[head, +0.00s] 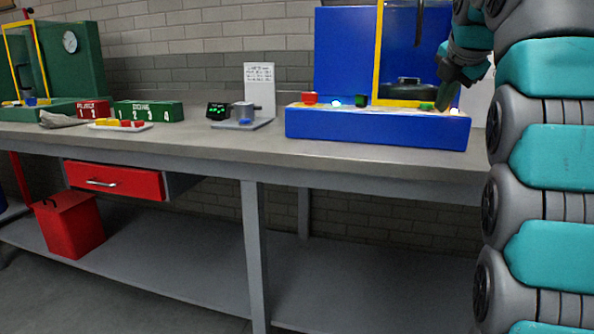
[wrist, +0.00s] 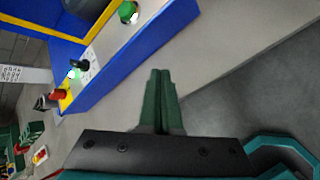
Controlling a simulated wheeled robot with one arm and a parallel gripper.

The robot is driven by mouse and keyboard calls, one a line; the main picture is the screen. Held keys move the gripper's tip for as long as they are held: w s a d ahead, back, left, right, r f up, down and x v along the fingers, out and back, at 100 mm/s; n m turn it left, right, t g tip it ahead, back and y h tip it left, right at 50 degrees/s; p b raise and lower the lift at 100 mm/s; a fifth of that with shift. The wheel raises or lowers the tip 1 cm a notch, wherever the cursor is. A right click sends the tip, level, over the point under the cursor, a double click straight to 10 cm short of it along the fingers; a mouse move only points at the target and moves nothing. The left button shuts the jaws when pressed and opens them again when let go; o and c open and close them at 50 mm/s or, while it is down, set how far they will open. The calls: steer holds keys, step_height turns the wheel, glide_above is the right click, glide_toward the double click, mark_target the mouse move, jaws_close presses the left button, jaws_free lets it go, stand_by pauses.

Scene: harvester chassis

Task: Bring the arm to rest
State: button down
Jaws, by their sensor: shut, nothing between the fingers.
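My gripper (wrist: 159,75) shows in the wrist view with its two dark green fingers side by side, shut and empty. In the head view my gripper (head: 442,103) hangs at the right, in front of the blue machine (head: 377,130) and close to its right end. Whether it touches the machine cannot be told from the head view. In the wrist view the fingers point toward the grey bench (wrist: 235,50), past the edge of the blue machine (wrist: 140,60). My arm's grey and teal links fill the right side of the head view.
The blue machine has a yellow frame (head: 379,50), a red button (head: 309,98) and a green button (wrist: 128,12). Left along the bench stand a scale (head: 244,112), a green box (head: 148,111) and a white tray (head: 120,125). A red bin (head: 70,225) stands on the lower shelf.

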steer(key=s+a+f+m+g+y, duration=0.1)
steer(key=s+a+f+m+g, duration=0.3)
steer(key=s+f+m, duration=0.55)
steer(key=s+a+f+m+g+y, duration=0.1)
steer(key=s+a+f+m, duration=0.4)
steer(key=f, duration=0.7)
steer(key=s+a+f+m+g, duration=0.2)
steer(key=s+f+m, duration=0.2)
steer(key=s+f, duration=0.7)
steer(key=s+a+f+m+g, duration=0.3)
steer(key=s+f+m, duration=0.2)
steer(key=s+f, duration=0.5)
steer(key=s, duration=0.6)
steer(key=shift+s+f, duration=0.15)
steer(key=shift+f, duration=0.2)
